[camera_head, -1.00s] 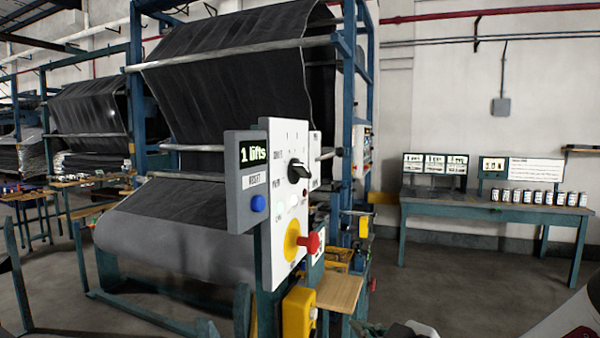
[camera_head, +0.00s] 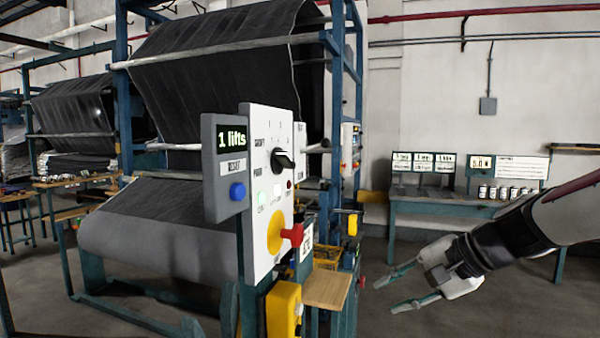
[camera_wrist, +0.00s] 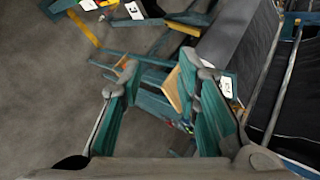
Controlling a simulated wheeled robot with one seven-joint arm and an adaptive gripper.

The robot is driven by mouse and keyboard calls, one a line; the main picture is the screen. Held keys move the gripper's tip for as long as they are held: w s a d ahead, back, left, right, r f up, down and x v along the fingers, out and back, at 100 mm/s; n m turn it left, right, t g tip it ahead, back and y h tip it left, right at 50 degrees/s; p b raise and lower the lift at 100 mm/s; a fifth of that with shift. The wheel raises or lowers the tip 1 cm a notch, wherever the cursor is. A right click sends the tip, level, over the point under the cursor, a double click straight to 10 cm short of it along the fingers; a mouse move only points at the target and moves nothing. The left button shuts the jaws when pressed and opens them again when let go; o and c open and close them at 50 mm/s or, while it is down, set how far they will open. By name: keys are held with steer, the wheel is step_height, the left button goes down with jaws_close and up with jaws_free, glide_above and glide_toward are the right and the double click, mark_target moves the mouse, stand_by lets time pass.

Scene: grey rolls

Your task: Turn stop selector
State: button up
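The white control panel (camera_head: 257,240) stands upright in front of the machine in the head view. A black rotary selector knob (camera_head: 283,161) is on its upper part, with small marks around it. Below it are small lamps and a yellow disc (camera_head: 275,230) with a red handle (camera_head: 292,235). My gripper (camera_head: 389,291) is open and empty, to the right of the panel and lower than the knob, apart from both. In the wrist view my gripper (camera_wrist: 160,90) shows its two teal fingers spread, with nothing between them. The panel face is not clearly visible there.
A grey box with a "1 lifts" display (camera_head: 232,138) and a blue button (camera_head: 237,191) adjoins the panel's left side. A wooden shelf (camera_head: 327,289) and yellow box (camera_head: 284,308) sit below. A bench (camera_head: 440,207) with jars stands behind right. Open floor lies between.

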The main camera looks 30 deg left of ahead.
steer(key=s+a+r+g+y, duration=0.2)
steer(key=a+r+y, duration=0.15)
steer(key=r, duration=0.75)
steer(key=g+y, duration=0.4)
steer(key=y, duration=0.1)
glide_toward(292, 161)
steer(key=shift+t, duration=0.3)
steer(key=p+x, duration=0.1)
steer(key=x, duration=0.8)
steer(key=shift+p, duration=0.3)
jaws_close()
